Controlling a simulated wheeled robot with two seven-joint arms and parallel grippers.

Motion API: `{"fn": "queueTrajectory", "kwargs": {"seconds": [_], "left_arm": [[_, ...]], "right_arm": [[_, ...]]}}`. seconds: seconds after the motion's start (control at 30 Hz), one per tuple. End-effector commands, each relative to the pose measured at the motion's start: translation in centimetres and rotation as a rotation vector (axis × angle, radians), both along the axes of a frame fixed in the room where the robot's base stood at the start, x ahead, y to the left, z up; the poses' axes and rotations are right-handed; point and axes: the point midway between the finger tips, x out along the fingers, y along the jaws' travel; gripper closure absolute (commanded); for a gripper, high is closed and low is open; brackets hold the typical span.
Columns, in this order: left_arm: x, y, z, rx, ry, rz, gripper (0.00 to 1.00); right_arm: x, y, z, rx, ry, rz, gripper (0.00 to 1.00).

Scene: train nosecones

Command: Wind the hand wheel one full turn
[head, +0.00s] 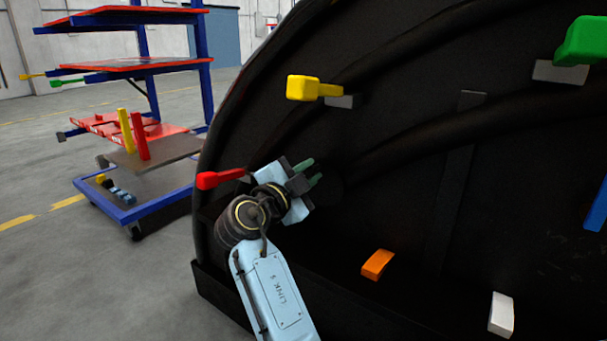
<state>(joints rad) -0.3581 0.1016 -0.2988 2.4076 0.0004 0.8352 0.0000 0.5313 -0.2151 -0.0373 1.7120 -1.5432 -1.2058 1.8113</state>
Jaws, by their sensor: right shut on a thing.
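My right gripper (308,174) is at the dark inner face of the nosecone (400,210), left of the middle of the picture. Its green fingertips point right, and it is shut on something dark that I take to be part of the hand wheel. The wheel's outline and turn angle cannot be made out against the black surface, and my gripper hides part of that spot. My left gripper is not in view.
Around my right gripper, a red lever (219,178), a yellow lever (303,88), an orange block (377,264) and a white block (502,315) stick out. Green (588,42) and blue (598,208) parts are at the right. A blue-framed cart (150,208) stands left on open floor.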

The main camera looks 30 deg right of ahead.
Motion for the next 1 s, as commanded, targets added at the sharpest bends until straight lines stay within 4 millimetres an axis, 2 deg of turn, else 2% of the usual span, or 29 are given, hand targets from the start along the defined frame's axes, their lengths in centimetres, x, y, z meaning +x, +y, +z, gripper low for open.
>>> {"fn": "queueTrajectory", "kwargs": {"seconds": [1.0], "left_arm": [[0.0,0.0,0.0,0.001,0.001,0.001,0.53]], "right_arm": [[-3.2,-1.3,-1.2,0.353,-0.853,-0.001,1.0]]}}
